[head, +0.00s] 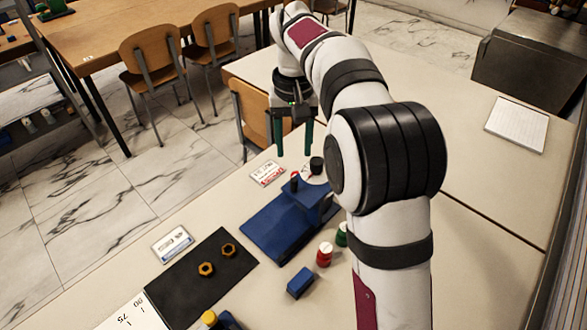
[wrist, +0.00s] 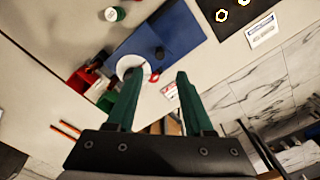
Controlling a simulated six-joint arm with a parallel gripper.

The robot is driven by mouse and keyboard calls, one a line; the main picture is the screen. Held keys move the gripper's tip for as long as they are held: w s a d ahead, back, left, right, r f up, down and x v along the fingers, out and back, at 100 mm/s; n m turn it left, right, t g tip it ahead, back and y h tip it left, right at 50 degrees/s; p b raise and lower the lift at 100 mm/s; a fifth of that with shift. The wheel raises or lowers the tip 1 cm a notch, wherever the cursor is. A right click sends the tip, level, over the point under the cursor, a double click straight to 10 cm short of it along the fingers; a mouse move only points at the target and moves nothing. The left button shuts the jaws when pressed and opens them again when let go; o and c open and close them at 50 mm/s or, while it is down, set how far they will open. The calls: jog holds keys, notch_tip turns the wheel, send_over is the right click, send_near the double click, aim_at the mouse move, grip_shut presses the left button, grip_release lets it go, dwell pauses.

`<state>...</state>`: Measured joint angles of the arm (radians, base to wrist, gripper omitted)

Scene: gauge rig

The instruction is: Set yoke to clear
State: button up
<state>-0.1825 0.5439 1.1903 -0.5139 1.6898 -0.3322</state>
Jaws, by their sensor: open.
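The blue rig (head: 275,228) stands on the table left of my arm. It carries a dark upright knob (head: 294,185) and a white round dial (head: 312,177) with a black cylindrical knob (head: 316,163). In the wrist view, the blue rig (wrist: 165,35), the white dial (wrist: 132,64) and a dark knob (wrist: 159,52) lie beyond the fingers. I cannot tell which part is the yoke, and no clear mark is readable. My gripper (head: 294,148) points down above the far end of the rig, its two green fingers apart and empty. It also shows in the wrist view (wrist: 159,78).
A red-marked card (head: 267,174) lies beside the rig. A black mat (head: 190,287) holds two brass nuts. A blue block (head: 300,282), a red jar (head: 324,255) and a green jar (head: 341,236) stand near my arm. Red (wrist: 80,82) and green bins show in the wrist view.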

aim_at(294, 179)
notch_tip(294, 179, down, 11)
jog(key=shift+r, duration=0.1)
grip_shut()
dwell(1.4)
